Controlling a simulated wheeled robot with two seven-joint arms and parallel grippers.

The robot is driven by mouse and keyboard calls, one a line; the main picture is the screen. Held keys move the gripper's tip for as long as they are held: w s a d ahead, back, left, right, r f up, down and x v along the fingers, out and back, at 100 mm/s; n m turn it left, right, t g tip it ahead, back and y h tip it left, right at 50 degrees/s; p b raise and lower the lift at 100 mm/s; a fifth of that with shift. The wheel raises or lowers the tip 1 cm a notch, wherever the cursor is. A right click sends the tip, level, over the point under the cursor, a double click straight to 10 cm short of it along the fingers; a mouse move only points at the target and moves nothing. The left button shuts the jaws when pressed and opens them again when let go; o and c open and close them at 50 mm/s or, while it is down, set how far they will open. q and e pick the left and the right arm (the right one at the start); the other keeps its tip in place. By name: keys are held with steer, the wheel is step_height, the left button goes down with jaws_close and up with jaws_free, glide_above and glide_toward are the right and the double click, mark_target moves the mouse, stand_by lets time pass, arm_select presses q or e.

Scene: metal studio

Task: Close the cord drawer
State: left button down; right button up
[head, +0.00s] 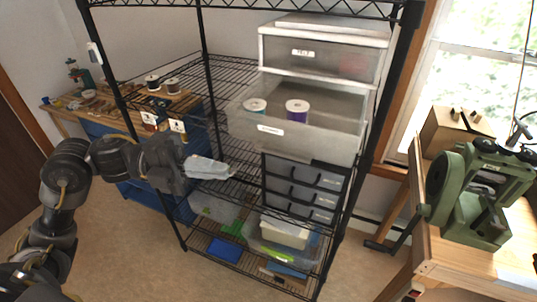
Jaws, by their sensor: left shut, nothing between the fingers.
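The cord drawer (330,140) is a clear plastic drawer with a white label on its front. It is pulled out from the white-framed drawer unit (262,47) on the wire shelf rack. A spool with a teal side (255,107) and a spool with a purple side (297,110) show inside it. My left gripper (231,172) is shut and empty, below and left of the drawer front, apart from it as far as I can tell. My right gripper is not in view.
A grey three-drawer box (303,188) sits below the open drawer. Black rack posts (210,75) stand at left and right. A green machine (480,190) stands on a wooden bench at right. Open floor (130,250) lies in front.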

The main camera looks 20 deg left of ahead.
arm_select(q)
steer(key=w+d+p, duration=0.5)
steer(key=d, duration=0.2)
steer(key=shift+d, duration=0.25)
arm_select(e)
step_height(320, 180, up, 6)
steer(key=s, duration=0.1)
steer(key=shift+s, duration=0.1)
